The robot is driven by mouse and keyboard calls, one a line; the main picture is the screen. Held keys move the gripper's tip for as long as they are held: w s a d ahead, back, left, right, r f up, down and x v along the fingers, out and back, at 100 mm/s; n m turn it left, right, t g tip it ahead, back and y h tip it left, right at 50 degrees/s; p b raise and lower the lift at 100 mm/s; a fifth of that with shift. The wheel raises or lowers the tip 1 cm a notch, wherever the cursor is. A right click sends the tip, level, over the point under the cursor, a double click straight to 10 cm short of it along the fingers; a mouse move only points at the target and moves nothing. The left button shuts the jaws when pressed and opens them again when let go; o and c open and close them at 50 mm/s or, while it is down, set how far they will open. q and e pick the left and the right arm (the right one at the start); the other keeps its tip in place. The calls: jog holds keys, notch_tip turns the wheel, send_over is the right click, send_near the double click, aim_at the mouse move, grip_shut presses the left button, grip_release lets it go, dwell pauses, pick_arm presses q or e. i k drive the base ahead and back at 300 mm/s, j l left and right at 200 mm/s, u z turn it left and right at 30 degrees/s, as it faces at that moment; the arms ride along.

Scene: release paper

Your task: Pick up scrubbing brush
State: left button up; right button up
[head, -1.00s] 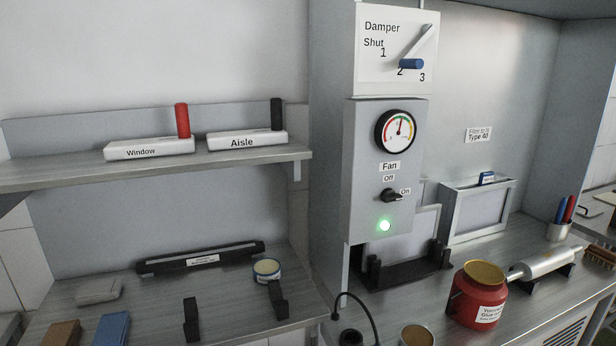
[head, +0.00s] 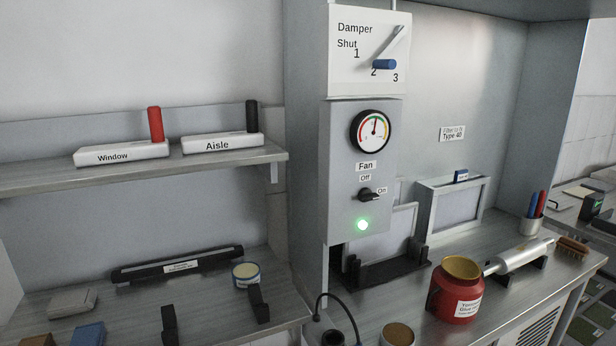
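The scrubbing brush (head: 572,246) lies at the right end of the right-hand bench, near its edge. It has a brown wooden back and dark bristles. It sits just right of a silver roller on a dark stand, and I see no gripper near it. Neither of my grippers shows in the head view.
A red glue pot (head: 456,290) stands at the front of the right bench, with the silver roller (head: 520,256) behind it. A cup of pens (head: 531,226) stands further back. A fan control box (head: 362,170) rises in the middle. Another work surface shows at far right.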

aim_at(575, 249)
jog(key=z, duration=1.6)
